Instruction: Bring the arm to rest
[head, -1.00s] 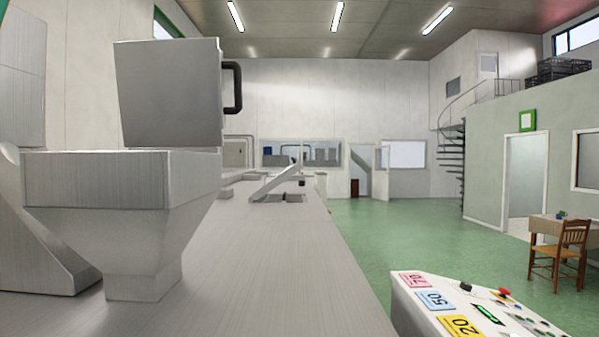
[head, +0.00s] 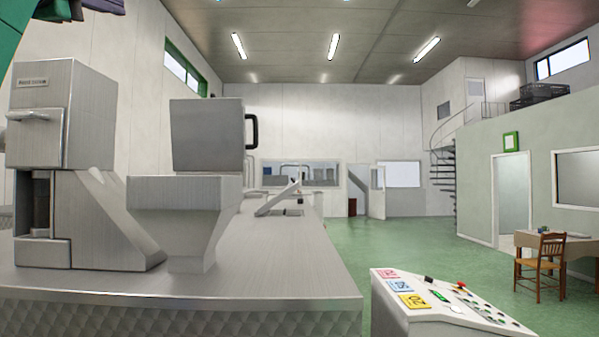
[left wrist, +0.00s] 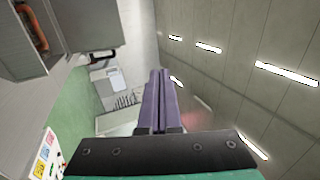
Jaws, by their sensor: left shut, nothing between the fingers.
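My left gripper (head: 112,6) shows at the top left edge of the head view, with part of my green arm beside it. Its purple-grey fingers are partly cut off by the frame there. In the left wrist view the fingers (left wrist: 158,75) lie together, shut and empty, pointing up against the ceiling and far wall. The gripper is raised in the air, touching nothing. My right gripper is not in view.
A steel bench (head: 290,285) holds a steel machine (head: 66,120) and a hopper (head: 175,205) with a raised lid (head: 207,135). A control panel (head: 395,290) stands at the right. Green floor (head: 400,240) is open beyond. A chair (head: 543,262) stands by a table (head: 580,245).

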